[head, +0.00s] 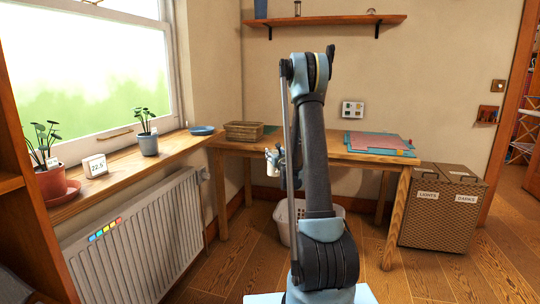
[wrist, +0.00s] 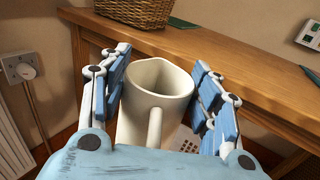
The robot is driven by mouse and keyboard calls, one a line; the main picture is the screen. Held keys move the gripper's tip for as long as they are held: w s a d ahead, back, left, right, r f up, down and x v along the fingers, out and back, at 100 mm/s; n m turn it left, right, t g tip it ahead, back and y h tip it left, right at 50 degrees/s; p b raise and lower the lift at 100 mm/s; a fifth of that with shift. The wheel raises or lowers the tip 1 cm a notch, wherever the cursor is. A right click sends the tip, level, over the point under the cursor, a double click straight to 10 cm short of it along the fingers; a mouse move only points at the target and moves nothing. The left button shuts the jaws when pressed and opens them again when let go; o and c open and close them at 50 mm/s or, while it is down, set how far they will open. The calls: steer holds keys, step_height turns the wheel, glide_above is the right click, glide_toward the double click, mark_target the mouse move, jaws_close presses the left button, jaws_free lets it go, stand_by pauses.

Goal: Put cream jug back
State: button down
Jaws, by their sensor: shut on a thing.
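The cream jug (wrist: 152,112) is upright between the fingers of my gripper (wrist: 159,62) in the wrist view, with its open top and spout showing and its handle toward the camera. My gripper is shut on it, one finger pad against each side. The jug is held at the front edge of the wooden table (wrist: 240,65), apart from the tabletop. In the head view my gripper (head: 275,158) is small and partly hidden behind my arm, in front of the table (head: 345,153).
A wicker basket (head: 244,131) stands at the table's left end, and a pink and teal mat stack (head: 375,142) lies at its right. A blue dish (head: 202,130) and potted plants (head: 148,143) line the windowsill. A white laundry basket (head: 285,222) stands under the table. A shelf (head: 330,22) hangs above.

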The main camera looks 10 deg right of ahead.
steer(key=shift+w+d+f+m+h, duration=0.3)
steer(key=shift+w+d+m+h, duration=0.05)
steer(key=shift+w+h, duration=0.2)
steer(key=shift+w+d+f+m+h, duration=0.35)
steer(key=shift+w+h, duration=0.1)
steer(key=shift+h, duration=0.1)
